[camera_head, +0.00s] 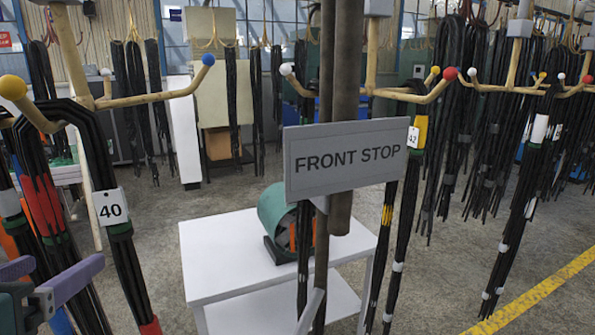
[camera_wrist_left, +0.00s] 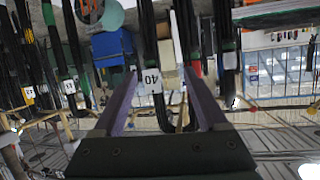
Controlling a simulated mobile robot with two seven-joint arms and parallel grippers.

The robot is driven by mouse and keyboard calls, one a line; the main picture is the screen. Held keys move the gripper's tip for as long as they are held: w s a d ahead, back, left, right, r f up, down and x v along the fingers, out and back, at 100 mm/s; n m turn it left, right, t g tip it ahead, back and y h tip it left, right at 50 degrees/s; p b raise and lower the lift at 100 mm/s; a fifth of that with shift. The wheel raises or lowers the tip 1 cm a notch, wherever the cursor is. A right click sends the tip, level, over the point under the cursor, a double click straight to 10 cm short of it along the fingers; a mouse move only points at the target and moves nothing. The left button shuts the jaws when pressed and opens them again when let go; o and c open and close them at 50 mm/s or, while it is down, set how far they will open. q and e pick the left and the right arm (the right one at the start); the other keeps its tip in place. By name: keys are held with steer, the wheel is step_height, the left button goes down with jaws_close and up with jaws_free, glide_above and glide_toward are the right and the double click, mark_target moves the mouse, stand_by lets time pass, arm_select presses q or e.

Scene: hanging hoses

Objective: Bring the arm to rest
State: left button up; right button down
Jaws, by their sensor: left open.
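My left gripper (camera_head: 62,264) is at the lower left of the head view, with its two purple fingers apart. In the left wrist view the gripper (camera_wrist_left: 160,75) is open, with nothing clamped between its fingers. The black hose bundle with the tag 40 (camera_head: 110,207) hangs from a wooden peg beside the gripper. That tag (camera_wrist_left: 152,81) also shows between the fingers in the left wrist view, beyond the tips; I cannot tell the exact gap. My right gripper is in neither view.
A white table (camera_head: 215,255) carries a green round machine (camera_head: 276,212). A grey FRONT STOP sign (camera_head: 345,160) hangs in the middle. Wooden pegs (camera_head: 155,97) with coloured ball ends stick out near the left arm. Many hoses (camera_head: 500,120) hang at right. A yellow line (camera_head: 535,290) crosses the floor.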

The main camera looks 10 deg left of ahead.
arm_select(q)
steer(key=s+d+f+m+g+h, duration=0.25)
steer(key=s+d+f+g, duration=0.2)
steer(key=s, duration=0.35)
steer(key=s+d+f+m+g+h, duration=0.25)
steer(key=s+d+f+g, duration=0.2)
steer(key=s, duration=0.35)
step_height(320, 180, up, 14)
steer(key=p, duration=1.4)
steer(key=shift+s+f, duration=0.2)
steer(key=shift+f, duration=0.05)
